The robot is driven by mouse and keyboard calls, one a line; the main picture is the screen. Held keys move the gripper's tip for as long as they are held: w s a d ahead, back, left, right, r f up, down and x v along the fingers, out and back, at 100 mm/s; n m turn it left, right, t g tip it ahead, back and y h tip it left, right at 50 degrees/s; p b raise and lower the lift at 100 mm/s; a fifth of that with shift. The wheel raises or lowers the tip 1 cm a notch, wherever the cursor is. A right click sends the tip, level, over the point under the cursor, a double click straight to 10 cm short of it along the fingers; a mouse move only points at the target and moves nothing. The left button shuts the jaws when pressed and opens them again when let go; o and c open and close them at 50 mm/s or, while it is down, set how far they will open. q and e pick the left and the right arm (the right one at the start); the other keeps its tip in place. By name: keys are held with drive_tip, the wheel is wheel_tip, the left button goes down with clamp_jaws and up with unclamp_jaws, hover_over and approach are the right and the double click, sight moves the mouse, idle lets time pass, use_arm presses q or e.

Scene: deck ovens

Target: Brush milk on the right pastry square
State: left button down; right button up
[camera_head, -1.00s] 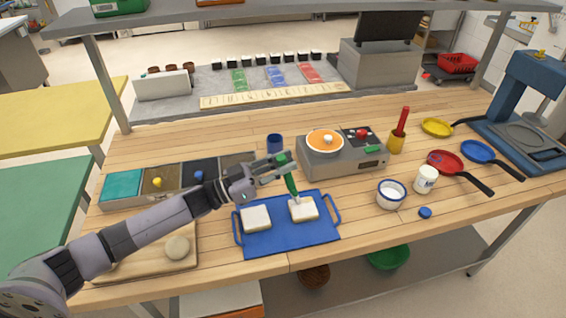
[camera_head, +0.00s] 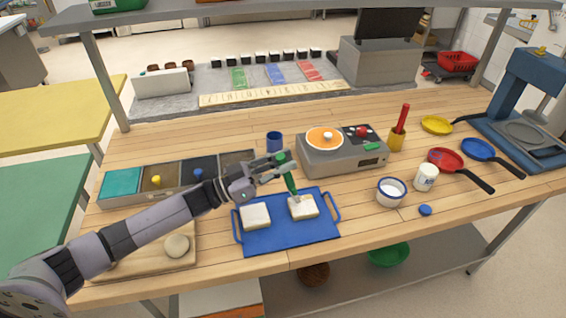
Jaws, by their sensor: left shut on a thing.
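Two pale pastry squares lie on a blue tray (camera_head: 290,235) with side handles. The right pastry square (camera_head: 305,209) is under the brush, and the left pastry square (camera_head: 256,216) lies apart from it. My left gripper (camera_head: 284,166) is shut on the green handle of a brush (camera_head: 290,183), held tilted with its tip down. The pale bristles appear to touch the top of the right square. A white bowl with a blue rim (camera_head: 391,191) stands right of the tray; its contents look white. My right gripper is not in view.
A white jar (camera_head: 425,178) and a blue cap (camera_head: 425,210) are right of the bowl. A cooker with an orange disc (camera_head: 324,138) stands behind the tray. A dark blue cup (camera_head: 274,141) is behind my gripper. A board with a dough ball (camera_head: 177,246) lies at left.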

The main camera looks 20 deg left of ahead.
use_arm(q)
drive_tip(key=shift+f, duration=0.35)
idle(0.3)
drive_tip(key=shift+w+d, duration=0.2)
drive_tip(key=shift+d, duration=0.3)
drive_tip(key=shift+w+d, duration=0.15)
drive_tip(key=shift+d, duration=0.35)
drive_tip(key=shift+w+d, duration=0.35)
drive_tip(key=shift+d, duration=0.25)
drive_tip(key=shift+w+d, duration=0.3)
drive_tip(key=shift+d, duration=0.25)
drive_tip(key=shift+a+f+b, duration=0.1)
drive_tip(key=shift+b, duration=0.2)
drive_tip(key=shift+w+a, duration=0.3)
drive_tip(key=shift+a, duration=0.05)
